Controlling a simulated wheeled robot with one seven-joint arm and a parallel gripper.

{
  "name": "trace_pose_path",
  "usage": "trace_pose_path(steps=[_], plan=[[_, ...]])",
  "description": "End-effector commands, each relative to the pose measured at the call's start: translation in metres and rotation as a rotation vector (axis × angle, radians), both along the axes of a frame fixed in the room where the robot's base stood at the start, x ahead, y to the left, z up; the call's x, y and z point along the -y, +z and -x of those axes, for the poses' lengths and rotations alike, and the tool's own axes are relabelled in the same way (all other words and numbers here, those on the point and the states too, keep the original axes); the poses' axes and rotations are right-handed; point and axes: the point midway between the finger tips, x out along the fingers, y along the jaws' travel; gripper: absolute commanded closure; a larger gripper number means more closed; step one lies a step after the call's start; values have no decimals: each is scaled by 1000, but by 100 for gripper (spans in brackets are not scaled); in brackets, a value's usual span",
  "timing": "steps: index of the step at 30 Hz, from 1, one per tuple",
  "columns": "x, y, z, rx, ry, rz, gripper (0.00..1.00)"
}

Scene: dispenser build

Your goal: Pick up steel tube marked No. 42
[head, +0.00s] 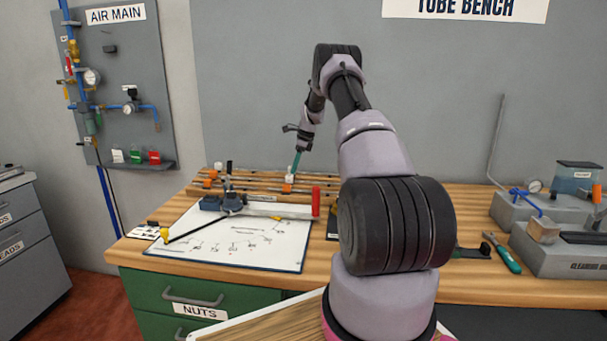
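Several long, thin tubes (262,183) lie roughly side by side across the back of the wooden bench, with orange pieces and small white pieces along them. Any numbers on them are too small to read, so I cannot tell which is No. 42. My gripper (295,168) points down just above the tubes, near a white piece and an orange piece (289,188). Its teal tip is small in the head view. I cannot tell whether it touches a tube, or whether its fingers are open or shut. My arm hides the bench to the right of it.
A white board with markings (235,245) lies in front of the tubes, with a dark-ended tool and a grey bar with a red end (316,201) over its back edge. The AIR MAIN panel (130,60) hangs at the left.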

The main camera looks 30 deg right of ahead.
Motion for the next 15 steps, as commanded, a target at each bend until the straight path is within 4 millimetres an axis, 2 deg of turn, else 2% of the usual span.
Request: trace_pose_path(steps=[15], plan=[[0,20,0,2,-1,1,100]])
